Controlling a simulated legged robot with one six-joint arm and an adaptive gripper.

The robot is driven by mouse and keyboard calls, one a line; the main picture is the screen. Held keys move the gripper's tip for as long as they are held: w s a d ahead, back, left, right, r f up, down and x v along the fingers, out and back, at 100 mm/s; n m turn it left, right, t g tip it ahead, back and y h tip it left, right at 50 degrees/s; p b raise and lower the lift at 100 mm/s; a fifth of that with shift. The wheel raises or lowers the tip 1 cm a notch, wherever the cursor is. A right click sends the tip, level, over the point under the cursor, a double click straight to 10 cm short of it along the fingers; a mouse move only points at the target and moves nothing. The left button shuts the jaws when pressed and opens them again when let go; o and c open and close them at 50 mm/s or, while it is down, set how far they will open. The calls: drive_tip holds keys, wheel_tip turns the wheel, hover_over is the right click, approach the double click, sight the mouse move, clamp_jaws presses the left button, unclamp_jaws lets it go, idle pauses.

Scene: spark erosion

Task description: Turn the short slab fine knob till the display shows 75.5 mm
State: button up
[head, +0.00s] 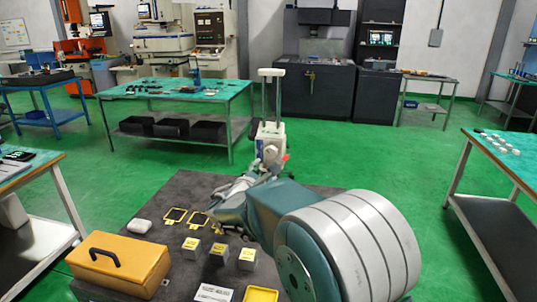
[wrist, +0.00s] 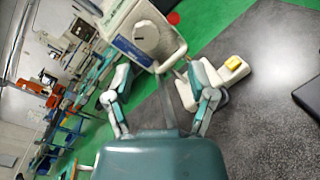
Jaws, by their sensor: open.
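A white instrument (head: 269,143) stands at the far edge of the dark mat, beyond my arm, with upright posts and a crossbar above it. In the wrist view its white housing (wrist: 128,25) carries a round grey knob (wrist: 146,36) with a slot-like mark across it. I cannot tell whether this is the short slab fine knob, and no display reading is legible. My gripper (wrist: 150,88) is open and empty, its fingers apart below the knob in the wrist view. In the head view my gripper (head: 250,182) is small and partly hidden by my arm.
The dark mat (head: 180,235) bears an orange toolbox (head: 120,262), several white blocks with yellow tops, and yellow-framed items (head: 175,215). A white base with a yellow top (wrist: 234,66) lies right of the fingers. Green floor surrounds the mat; workbenches stand left, right and behind.

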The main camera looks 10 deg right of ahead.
sight(270, 154)
drive_tip(key=shift+n+t, duration=0.5)
drive_tip(key=shift+n, duration=0.2)
drive_tip(key=x, duration=0.3)
drive_tip(key=a+x, duration=0.1)
drive_tip(key=x, duration=0.3)
drive_tip(key=w+a+x, duration=0.1)
drive_tip(key=x, duration=0.3)
drive_tip(key=shift+w+f, duration=0.2)
drive_tip(key=shift+f, duration=0.05)
drive_tip(key=c, duration=0.8)
